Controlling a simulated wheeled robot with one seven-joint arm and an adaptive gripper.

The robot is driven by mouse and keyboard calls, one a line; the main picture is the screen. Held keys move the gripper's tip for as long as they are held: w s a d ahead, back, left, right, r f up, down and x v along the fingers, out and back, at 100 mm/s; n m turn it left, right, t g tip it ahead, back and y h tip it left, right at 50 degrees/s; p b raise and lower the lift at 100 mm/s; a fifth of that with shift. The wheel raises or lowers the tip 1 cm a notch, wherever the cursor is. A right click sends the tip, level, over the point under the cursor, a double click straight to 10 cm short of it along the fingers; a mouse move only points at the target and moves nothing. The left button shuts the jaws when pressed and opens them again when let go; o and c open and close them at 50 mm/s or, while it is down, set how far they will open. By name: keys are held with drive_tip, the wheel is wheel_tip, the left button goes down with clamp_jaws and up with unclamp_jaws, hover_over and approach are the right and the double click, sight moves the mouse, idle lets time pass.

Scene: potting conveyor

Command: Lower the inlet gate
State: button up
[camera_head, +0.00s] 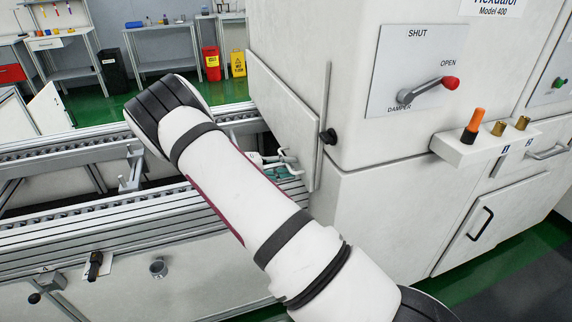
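A flat pale plate (283,122) on the left side of the white machine stands over the conveyor and looks like the inlet gate. An upright slotted rail (325,95) runs along its right edge, with a black knob (327,136) at the machine's corner. The plate's lower end is partly hidden by my arm, so I cannot tell how far it is from the belt. My arm crosses the middle of the view, bending at upper left.
The conveyor (70,225) runs at left into the machine. A red-tipped damper lever (430,90) points toward OPEN. An orange-topped knob (475,122) stands on a ledge. A cabinet door (490,225) is shut.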

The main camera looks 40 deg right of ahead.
sight(298, 128)
drive_tip(key=shift+s+f, duration=0.1)
drive_tip(key=shift+f, duration=0.05)
wheel_tip(298, 128, up, 14)
drive_tip(key=p, duration=0.6)
drive_tip(key=shift+d+f, duration=0.1)
drive_tip(key=shift+f, duration=0.1)
drive_tip(key=b+v, duration=0.2)
drive_tip(key=v, duration=1.2)
drive_tip(key=s+d+r+t+y+p, duration=0.1)
drive_tip(key=s+r+y+p, duration=0.2)
drive_tip(key=s+r+y, duration=0.4)
drive_tip(key=shift+s+r+n, duration=0.4)
drive_tip(key=shift+s+r, duration=1.45)
drive_tip(key=shift+s, duration=1.3)
drive_tip(key=shift+d, duration=0.15)
